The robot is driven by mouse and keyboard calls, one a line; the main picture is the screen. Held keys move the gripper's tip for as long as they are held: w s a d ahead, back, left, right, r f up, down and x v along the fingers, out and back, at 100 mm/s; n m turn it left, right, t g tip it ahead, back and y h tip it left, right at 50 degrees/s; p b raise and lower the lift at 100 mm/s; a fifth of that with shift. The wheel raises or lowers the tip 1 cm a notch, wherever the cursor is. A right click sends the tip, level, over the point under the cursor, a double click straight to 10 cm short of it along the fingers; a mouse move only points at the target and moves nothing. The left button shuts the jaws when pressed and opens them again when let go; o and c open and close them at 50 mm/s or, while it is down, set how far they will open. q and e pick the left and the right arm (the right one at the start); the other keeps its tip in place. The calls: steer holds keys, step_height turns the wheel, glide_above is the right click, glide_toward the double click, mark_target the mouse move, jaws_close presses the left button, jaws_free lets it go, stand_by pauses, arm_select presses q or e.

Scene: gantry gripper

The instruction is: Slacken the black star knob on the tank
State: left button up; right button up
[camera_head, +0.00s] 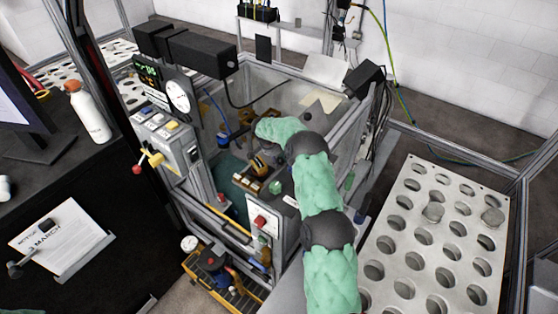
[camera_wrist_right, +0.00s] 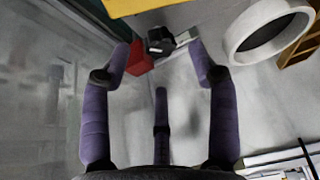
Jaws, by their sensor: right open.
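The grey open tank (camera_head: 262,82) stands in the middle of the head view. My right arm, in a green sleeve, reaches over it, and its gripper end is largely hidden from the head camera. In the right wrist view my right gripper (camera_wrist_right: 160,58) is open and empty, its purple fingers spread. A small black knob-like part (camera_wrist_right: 160,41) shows just beyond and between the fingertips, beside a red block (camera_wrist_right: 139,60). It looks like the black knob, but its star shape is not clear. I cannot tell its distance from the fingers. My left gripper is not in view.
A control panel (camera_head: 178,150) with a yellow-and-red lever is left of the tank. A perforated plate (camera_head: 412,205) lies on the right. A white bottle (camera_head: 88,112) stands on the dark desk. A white ring (camera_wrist_right: 270,28) is close to the right finger in the wrist view.

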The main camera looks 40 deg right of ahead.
steer(key=shift+x, duration=2.25)
steer(key=shift+r, duration=0.1)
steer(key=c, duration=1.1)
